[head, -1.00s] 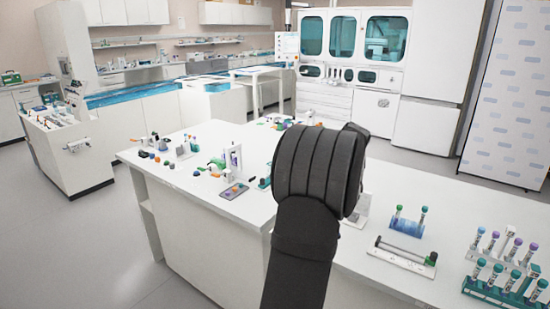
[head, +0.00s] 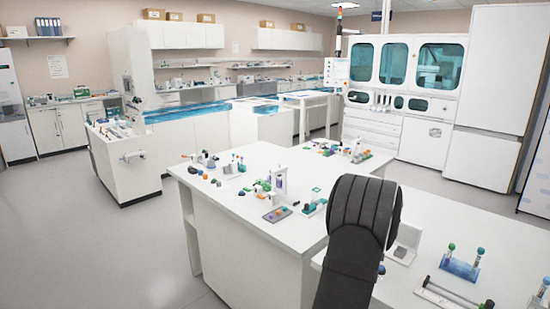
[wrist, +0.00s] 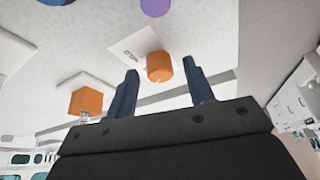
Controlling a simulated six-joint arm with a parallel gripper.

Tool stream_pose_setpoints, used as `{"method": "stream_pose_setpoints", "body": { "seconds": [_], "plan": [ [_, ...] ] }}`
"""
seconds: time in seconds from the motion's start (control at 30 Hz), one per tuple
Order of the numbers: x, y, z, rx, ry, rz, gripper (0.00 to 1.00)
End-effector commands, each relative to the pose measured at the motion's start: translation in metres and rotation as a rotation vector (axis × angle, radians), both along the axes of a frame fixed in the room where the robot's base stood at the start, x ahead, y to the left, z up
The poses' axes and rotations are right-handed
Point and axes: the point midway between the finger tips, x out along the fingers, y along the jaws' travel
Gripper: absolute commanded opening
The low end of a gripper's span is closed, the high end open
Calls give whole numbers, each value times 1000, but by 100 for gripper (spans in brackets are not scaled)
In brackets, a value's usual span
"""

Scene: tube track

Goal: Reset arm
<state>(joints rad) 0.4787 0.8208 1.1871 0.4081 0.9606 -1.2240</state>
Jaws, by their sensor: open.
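My gripper (wrist: 163,90) shows in the wrist view with its two dark blue fingers apart and nothing held between them. In that view an orange cylinder (wrist: 159,67) appears beyond the gap between the fingertips, apart from them. My black arm rises in front of the white bench (head: 235,220) in the head view and hides part of its top. The gripper itself is hidden behind the arm there.
An orange hexagonal piece (wrist: 86,101) and a purple piece (wrist: 155,6) show in the wrist view. In the head view, a blue tube rack (head: 459,268) stands right of my arm. Several small parts lie on the bench's left side. A white-and-teal machine (head: 405,65) stands behind.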

Motion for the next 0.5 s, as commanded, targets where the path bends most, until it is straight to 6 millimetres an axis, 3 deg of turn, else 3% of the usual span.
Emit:
{"method": "stream_pose_setpoints", "body": {
  "seconds": [0.5],
  "plan": [
    [-1,-1,5,-1,-2,-1,48]
  ]
}}
